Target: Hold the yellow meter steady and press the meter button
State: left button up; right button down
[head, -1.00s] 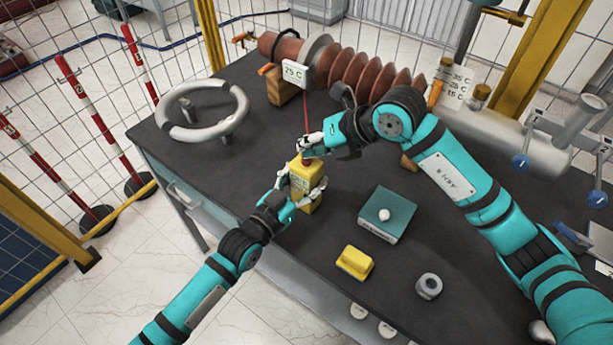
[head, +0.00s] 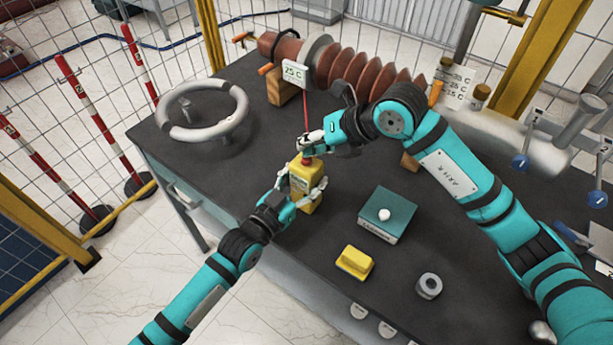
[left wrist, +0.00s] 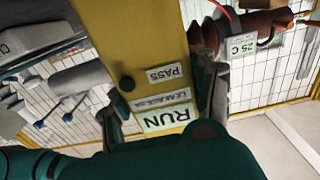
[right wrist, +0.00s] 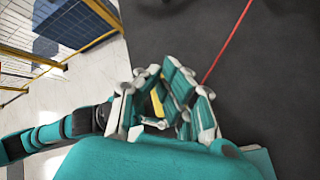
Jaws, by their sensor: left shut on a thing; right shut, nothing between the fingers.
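The yellow meter (head: 307,196) stands upright near the front edge of the dark table, a red button (head: 308,160) on its top. My left gripper (head: 304,186) is shut around its sides. In the left wrist view the meter (left wrist: 145,35) fills the space between the fingers, with labels reading "PASS" and "RUN" and a dark round spot. My right gripper (head: 308,147) is shut and empty, directly over the meter's top at the button. I cannot tell whether it touches the button. In the right wrist view its fingers hide most of the meter, leaving a yellow sliver (right wrist: 156,98).
A red lead runs from the meter area towards the ribbed brown bushing (head: 370,75) with a "25 C" tag (head: 293,73). A grey ring wheel (head: 202,110) stands left. A teal box (head: 387,214), yellow block (head: 354,262) and grey nut (head: 428,286) sit right.

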jog(key=shift+r, duration=2.95)
pick_arm(q)
jog(key=o, duration=1.5)
jog(key=shift+s+a, duration=0.1)
jog(key=v, duration=1.1)
jog(key=shift+s+a, duration=0.2)
jog(key=shift+s, duration=0.1)
